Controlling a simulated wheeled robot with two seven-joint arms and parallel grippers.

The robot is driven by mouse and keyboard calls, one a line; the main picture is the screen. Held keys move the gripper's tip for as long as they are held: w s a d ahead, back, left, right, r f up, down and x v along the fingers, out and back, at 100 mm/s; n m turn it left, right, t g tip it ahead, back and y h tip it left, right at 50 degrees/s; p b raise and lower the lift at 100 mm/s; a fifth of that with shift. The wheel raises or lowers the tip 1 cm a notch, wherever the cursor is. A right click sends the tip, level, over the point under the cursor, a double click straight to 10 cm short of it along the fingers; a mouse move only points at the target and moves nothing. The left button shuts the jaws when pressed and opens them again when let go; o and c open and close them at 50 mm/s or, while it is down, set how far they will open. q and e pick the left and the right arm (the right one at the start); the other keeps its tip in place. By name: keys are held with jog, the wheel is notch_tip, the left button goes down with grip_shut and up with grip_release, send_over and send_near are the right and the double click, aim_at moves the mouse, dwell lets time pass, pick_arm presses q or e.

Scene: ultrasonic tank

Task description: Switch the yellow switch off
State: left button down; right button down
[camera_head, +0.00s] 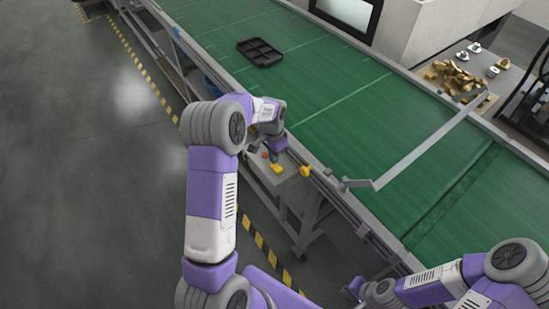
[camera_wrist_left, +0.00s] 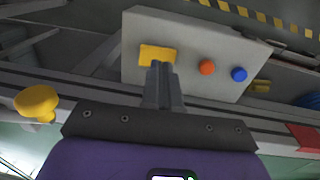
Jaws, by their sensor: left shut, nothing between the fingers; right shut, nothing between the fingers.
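The yellow switch (camera_wrist_left: 157,54) is a flat yellow rectangle on a grey panel (camera_wrist_left: 190,82), beside an orange button (camera_wrist_left: 207,67) and a blue button (camera_wrist_left: 239,74). In the head view the yellow switch (camera_head: 277,169) shows just below my left gripper (camera_head: 272,163). In the left wrist view my left gripper (camera_wrist_left: 160,70) is shut and empty, its fingertips overlapping the switch's lower edge; I cannot tell whether they touch it. My right gripper (camera_head: 356,287) is low in the head view, shut, its fingers hard to make out.
A yellow knob (camera_head: 305,171) sits right of the panel, by the rail of a green conveyor (camera_head: 330,75). A black tray (camera_head: 259,52) lies on the belt. A grey bar (camera_head: 430,142) crosses it. Open floor (camera_head: 90,170) lies left, with yellow-black striping.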

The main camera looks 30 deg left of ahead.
aim_at(279, 169)
pick_arm(q)
notch_tip(279, 169, up, 11)
jog(key=shift+w+a+f, duration=0.15)
jog(key=shift+a+f, duration=0.05)
jog(key=shift+a, duration=0.1)
pick_arm(e)
jog(key=shift+r, duration=0.65)
jog(key=shift+f, duration=0.1)
pick_arm(q)
jog(key=b, duration=0.7)
jog(key=shift+w+d+r+h, duration=0.1)
jog(key=shift+w+d+h, duration=0.2)
jog(key=shift+w, duration=0.1)
pick_arm(e)
notch_tip(279, 169, down, 7)
jog(key=shift+f, duration=0.15)
